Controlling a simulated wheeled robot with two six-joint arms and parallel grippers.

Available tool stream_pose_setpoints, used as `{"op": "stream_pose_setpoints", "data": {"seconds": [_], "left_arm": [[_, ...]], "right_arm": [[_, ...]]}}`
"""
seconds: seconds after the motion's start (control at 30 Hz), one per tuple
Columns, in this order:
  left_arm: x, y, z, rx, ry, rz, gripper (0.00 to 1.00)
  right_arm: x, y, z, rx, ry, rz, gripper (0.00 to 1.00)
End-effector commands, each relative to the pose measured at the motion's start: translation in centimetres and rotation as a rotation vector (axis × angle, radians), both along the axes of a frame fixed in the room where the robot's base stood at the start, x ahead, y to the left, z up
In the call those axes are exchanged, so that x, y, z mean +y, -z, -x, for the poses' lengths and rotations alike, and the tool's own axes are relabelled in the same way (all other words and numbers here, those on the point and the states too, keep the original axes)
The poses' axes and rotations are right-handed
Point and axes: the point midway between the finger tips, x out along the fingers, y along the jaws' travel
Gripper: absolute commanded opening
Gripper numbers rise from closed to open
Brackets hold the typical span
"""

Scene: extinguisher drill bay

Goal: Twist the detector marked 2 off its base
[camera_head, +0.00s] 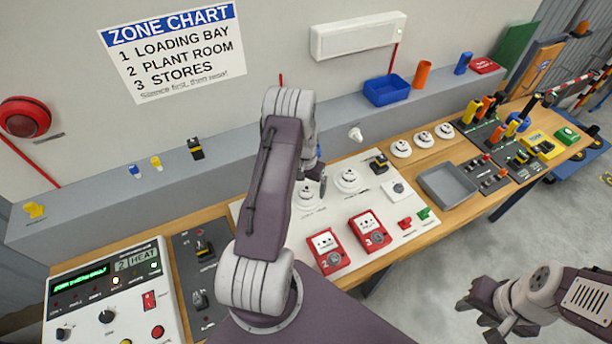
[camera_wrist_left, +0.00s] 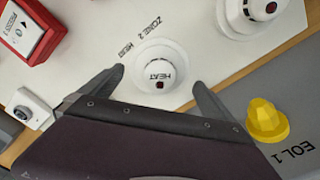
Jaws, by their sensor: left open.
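The detector marked 2 (camera_wrist_left: 162,66) is a round white dome lettered HEAT, beside a ZONE 2 HEAT label in the left wrist view. In the head view it appears on the white board (camera_head: 432,226) as the right one of two detectors (camera_head: 350,180). My left gripper (camera_wrist_left: 152,92) is open, its two dark fingers spread either side of the detector in the wrist picture; contact cannot be told. In the head view my left arm largely hides this gripper (camera_head: 316,176). My right gripper (camera_head: 478,313) is open and empty at lower right, away from the bench.
A neighbouring detector (camera_wrist_left: 252,12) sits close by, with a yellow EOL 1 piece (camera_wrist_left: 266,120) near my finger. Red call points (camera_head: 325,250) stand at the board's front. Several spare white detectors (camera_head: 424,139) and a grey tray (camera_head: 448,184) lie to the right. A blue bin (camera_head: 387,90) sits behind.

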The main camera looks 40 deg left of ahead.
Motion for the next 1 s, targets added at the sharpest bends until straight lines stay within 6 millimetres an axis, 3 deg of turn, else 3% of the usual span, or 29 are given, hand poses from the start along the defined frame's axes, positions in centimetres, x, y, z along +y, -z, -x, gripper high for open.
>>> {"op": "stream_pose_setpoints", "data": {"seconds": [0.23,0.53,0.57,0.77,1.0], "left_arm": [[0.0,3.2,0.0,0.000,0.000,0.000,1.00],[0.0,3.8,-0.1,-0.002,0.000,0.000,1.00],[0.0,3.8,-0.1,-0.002,0.000,0.000,0.94],[0.0,3.8,0.0,-0.001,0.000,0.000,0.39],[0.0,3.9,-0.1,-0.001,-0.137,0.000,0.38]], "right_arm": [[0.0,-1.3,0.0,0.000,0.000,0.000,0.36],[0.0,-1.2,0.0,0.000,0.000,0.000,0.36],[0.0,-1.2,0.0,0.000,0.000,0.000,0.36],[0.0,-1.2,0.0,0.000,0.000,0.000,0.36],[0.0,-0.7,0.0,0.000,0.000,0.000,0.36]]}}
